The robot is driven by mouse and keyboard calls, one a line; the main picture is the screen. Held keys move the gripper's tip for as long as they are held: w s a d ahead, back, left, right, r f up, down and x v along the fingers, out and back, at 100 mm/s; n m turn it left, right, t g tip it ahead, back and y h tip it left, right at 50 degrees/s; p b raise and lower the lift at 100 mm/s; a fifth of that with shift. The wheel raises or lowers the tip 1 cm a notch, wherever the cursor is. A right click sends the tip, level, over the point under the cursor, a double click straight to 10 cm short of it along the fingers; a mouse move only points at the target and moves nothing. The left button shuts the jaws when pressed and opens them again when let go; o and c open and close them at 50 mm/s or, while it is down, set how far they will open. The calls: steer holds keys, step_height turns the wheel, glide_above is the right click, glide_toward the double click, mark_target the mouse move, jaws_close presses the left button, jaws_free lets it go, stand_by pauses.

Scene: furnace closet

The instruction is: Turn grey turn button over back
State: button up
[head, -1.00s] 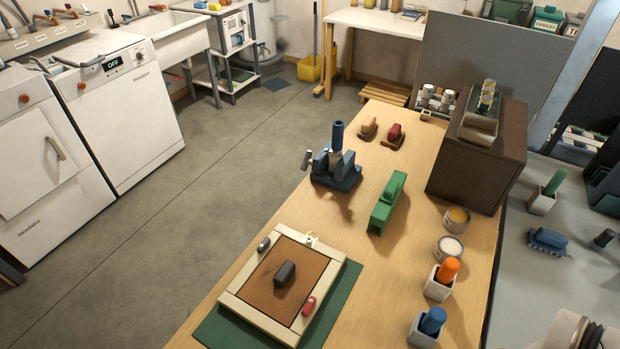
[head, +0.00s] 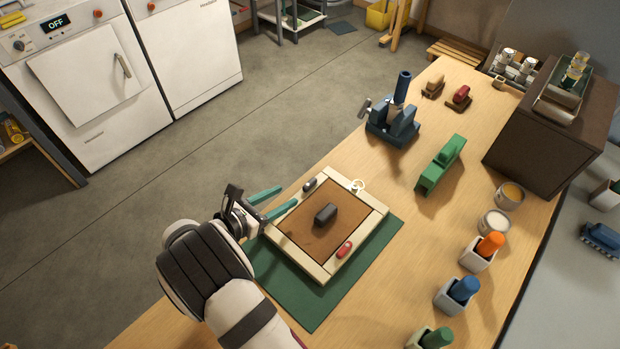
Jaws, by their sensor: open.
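The grey turn button (head: 310,184) sits on the far left rail of a cream wooden frame (head: 367,217), near its top corner. A red turn button (head: 344,249) sits on the opposite rail. A dark grey block-shaped piece (head: 326,214) stands in the middle of the frame's brown panel (head: 305,232). My gripper (head: 290,195) has two teal fingers spread apart with nothing between them. It is at the frame's left side, just lower left of the grey button and apart from it. The lower finger overlaps the frame's left rail in the picture.
The frame lies on a green mat (head: 317,312) on the wooden bench. A blue vise (head: 392,128) and a green tool (head: 440,165) stand beyond. Cans and holders line the right edge.

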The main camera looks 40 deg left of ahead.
mark_target(308, 184)
steer(key=x, duration=0.9)
steer(key=shift+w, duration=0.15)
steer(key=shift+d, duration=0.1)
jaws_close()
